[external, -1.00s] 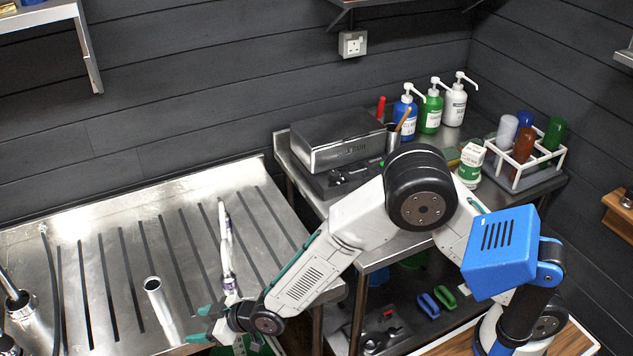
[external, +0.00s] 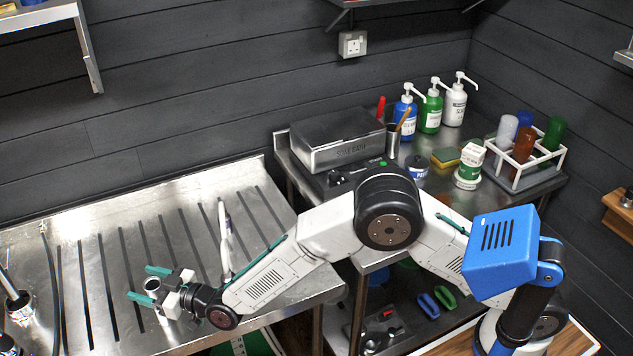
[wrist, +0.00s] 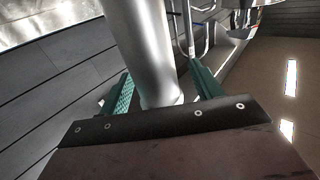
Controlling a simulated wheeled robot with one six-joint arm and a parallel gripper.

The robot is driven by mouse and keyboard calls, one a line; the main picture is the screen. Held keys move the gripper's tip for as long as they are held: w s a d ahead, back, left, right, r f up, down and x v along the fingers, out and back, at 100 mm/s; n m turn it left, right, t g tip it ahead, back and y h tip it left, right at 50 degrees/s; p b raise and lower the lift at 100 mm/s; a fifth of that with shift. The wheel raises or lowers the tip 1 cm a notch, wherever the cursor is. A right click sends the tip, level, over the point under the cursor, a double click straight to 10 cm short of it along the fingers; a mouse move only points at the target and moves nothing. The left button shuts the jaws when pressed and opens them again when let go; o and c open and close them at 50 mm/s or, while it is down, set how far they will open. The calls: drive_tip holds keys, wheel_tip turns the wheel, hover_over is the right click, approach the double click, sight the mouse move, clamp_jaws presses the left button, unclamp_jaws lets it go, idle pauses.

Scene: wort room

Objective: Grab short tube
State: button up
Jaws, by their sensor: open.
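In the wrist view the tube (wrist: 148,50) rises between the two green fingers of my gripper (wrist: 163,88), close to the dark palm plate. A gap shows at the left finger. The lower part of the tube is hidden by my gripper.
A taller thin tube (external: 225,240) stands just right of my wrist, close to my forearm. Metal fittings (external: 17,305) and a dark hose (external: 52,290) are at the board's left end. The grooved draining board (external: 120,225) is clear behind the short tube.

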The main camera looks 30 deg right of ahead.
drive_tip(key=shift+w+a, duration=0.1)
drive_tip(key=shift+a, duration=0.05)
drive_tip(key=c, duration=1.4)
drive_tip(key=shift+o, duration=0.2)
